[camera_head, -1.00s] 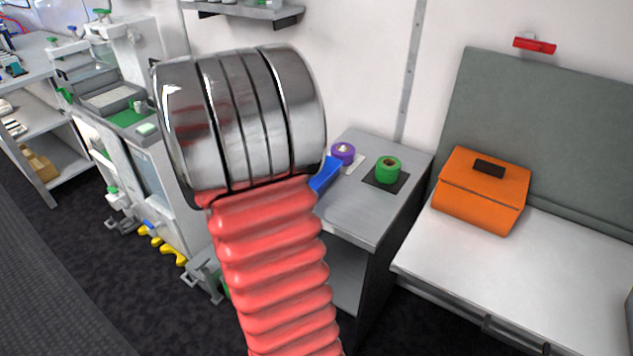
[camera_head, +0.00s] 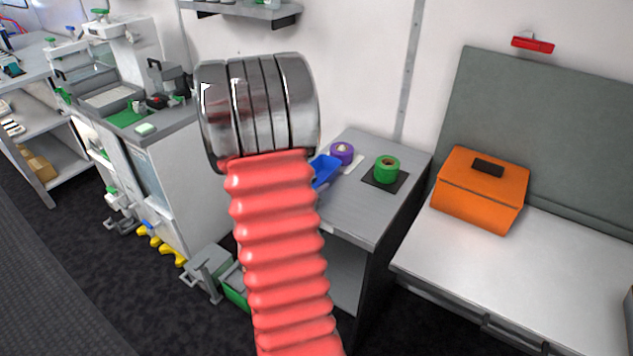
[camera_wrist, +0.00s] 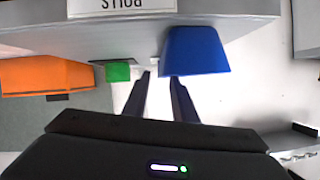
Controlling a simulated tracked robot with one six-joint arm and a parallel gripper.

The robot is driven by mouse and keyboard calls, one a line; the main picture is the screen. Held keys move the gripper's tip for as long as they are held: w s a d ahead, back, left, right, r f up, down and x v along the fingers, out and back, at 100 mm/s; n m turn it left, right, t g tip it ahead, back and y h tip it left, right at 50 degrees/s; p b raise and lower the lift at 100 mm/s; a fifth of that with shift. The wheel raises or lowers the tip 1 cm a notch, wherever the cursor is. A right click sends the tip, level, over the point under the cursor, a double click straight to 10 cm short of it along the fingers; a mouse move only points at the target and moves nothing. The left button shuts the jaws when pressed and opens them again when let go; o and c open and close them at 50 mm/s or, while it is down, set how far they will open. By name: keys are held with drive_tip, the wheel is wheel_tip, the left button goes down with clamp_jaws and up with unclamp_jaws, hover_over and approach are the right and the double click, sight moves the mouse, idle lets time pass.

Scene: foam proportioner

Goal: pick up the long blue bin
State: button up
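The blue bin (camera_head: 325,171) lies on the grey cabinet top, partly hidden behind my arm in the head view. In the wrist view, which looks upside down, the blue bin (camera_wrist: 195,52) appears large, right of centre. My gripper (camera_wrist: 161,77) shows there as two dark fingers, spread apart with nothing between them. The right fingertip appears close to the bin's lower left edge; I cannot tell whether it touches. In the head view my gripper is hidden behind my red and chrome arm.
The grey cabinet top (camera_head: 352,217) also holds a purple tape roll (camera_head: 342,152) on a pale mat, close to the bin, and a green tape roll (camera_head: 387,169) on a dark mat. An orange bag (camera_head: 481,187) sits on the bench at right. A wall stands behind.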

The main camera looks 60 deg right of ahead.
sight(321, 183)
drive_tip(key=shift+x, duration=2.6)
drive_tip(key=shift+f, duration=0.15)
drive_tip(key=shift+a, duration=0.1)
drive_tip(key=shift+c, duration=0.3)
clamp_jaws()
